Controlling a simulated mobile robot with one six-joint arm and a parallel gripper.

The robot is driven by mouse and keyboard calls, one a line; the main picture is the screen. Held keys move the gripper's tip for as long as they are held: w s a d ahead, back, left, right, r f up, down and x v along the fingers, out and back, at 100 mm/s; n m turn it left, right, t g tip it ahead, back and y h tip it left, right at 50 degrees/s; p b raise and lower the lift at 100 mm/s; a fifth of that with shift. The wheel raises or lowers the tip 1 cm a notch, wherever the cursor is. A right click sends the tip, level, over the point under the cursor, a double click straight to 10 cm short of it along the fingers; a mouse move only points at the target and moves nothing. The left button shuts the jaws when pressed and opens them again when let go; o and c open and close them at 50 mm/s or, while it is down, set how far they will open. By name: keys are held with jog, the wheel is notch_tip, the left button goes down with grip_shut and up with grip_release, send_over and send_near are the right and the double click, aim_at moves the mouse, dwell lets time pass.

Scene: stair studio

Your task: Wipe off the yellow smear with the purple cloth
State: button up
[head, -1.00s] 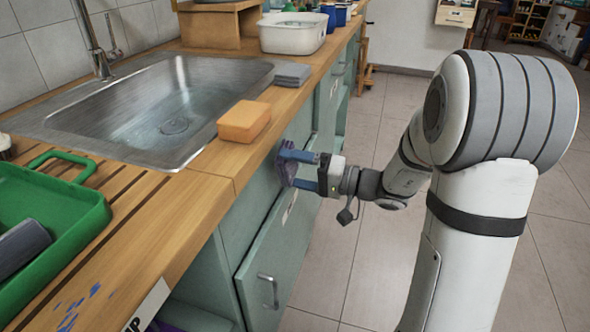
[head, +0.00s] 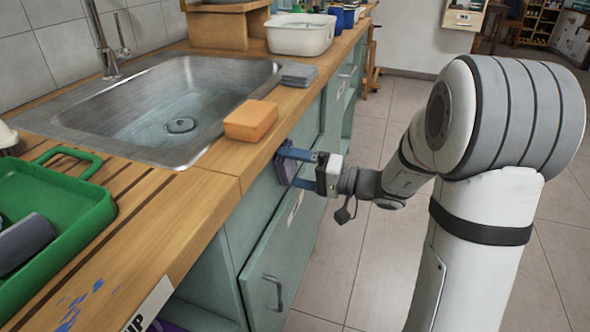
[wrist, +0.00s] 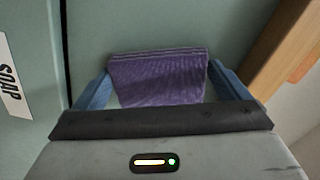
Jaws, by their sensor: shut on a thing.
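My gripper (head: 293,168) is shut on the folded purple cloth (head: 284,167) beside the green cabinet front, just below the counter edge. In the wrist view the cloth (wrist: 158,78) spans between the two blue fingers of my gripper (wrist: 160,72), its layered edge facing the green panel. The cloth is very close to the panel; I cannot tell whether it touches. No yellow smear shows in either view; the gripper and cloth cover part of the panel.
An orange sponge (head: 250,121) lies on the wooden counter (head: 205,190) above my gripper, next to the sink (head: 165,115). A green tray (head: 85,205) and blue paint marks (head: 80,305) are at left. The floor at right is clear.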

aim_at(295, 142)
jog(key=shift+w+d+f+b, duration=0.1)
jog(key=shift+w+d+b, duration=0.55)
jog(key=shift+w, duration=1)
jog(key=shift+w+d+r+b, duration=0.1)
jog(key=shift+w+d+b, duration=0.55)
jog(key=shift+w, duration=1.05)
jog(key=shift+w+d+f+b, duration=0.1)
jog(key=shift+w+d+b, duration=0.55)
jog(key=shift+w, duration=1)
jog(key=shift+s+a+b, duration=0.65)
jog(key=shift+s+a, duration=0.05)
jog(key=shift+s, duration=0.95)
jog(key=shift+s+a+b, duration=0.6)
jog(key=shift+s+a, duration=0.1)
jog(key=shift+s, duration=1)
jog(key=shift+s+a+b, duration=0.65)
jog(key=shift+s+a, duration=0.05)
jog(key=shift+s, duration=0.95)
jog(key=shift+d, duration=0.1)
